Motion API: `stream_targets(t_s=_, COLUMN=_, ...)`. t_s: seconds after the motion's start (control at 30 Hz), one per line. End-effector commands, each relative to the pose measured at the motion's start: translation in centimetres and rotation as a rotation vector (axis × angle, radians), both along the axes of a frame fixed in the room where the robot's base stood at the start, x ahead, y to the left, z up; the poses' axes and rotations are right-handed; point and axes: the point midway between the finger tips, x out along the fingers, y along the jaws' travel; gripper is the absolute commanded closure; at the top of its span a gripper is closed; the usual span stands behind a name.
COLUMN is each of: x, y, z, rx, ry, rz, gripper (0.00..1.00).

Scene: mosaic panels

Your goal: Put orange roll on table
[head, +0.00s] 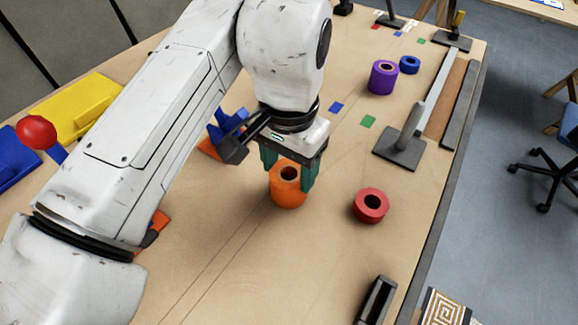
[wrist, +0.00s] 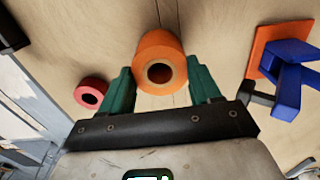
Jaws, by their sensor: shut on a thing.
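The orange roll (head: 287,196) is between the green fingers of my gripper (head: 288,176) in the head view, its hole facing up. In the wrist view the orange roll (wrist: 150,50) sits between the two fingertips of my gripper (wrist: 160,80), which are shut on it. The wooden table (head: 240,270) lies under it. I cannot tell whether the roll touches the table or is held just above it.
A red roll (head: 370,205) stands to the right of my gripper. A purple roll (head: 382,78) and a blue roll (head: 409,65) stand farther back. A metal-based tool (head: 400,150) lies near the right edge. The table front is mostly clear.

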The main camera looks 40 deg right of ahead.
Motion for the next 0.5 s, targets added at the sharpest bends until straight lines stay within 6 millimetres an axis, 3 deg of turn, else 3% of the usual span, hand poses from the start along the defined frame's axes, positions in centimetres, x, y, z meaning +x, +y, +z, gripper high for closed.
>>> stream_targets(t_s=0.17, x=-0.03, y=-0.02, z=-0.29, rx=-0.001, ry=0.001, rz=0.000, gripper=0.71)
stream_targets(t_s=0.2, x=-0.02, y=-0.02, z=-0.28, rx=-0.001, ry=0.001, rz=0.000, gripper=0.36)
stream_targets(t_s=0.43, x=-0.01, y=0.00, z=-0.25, rx=0.000, ry=0.000, rz=0.000, gripper=0.14)
stream_targets(t_s=0.5, x=-0.01, y=0.00, z=-0.25, rx=0.000, ry=0.000, rz=0.000, gripper=0.12)
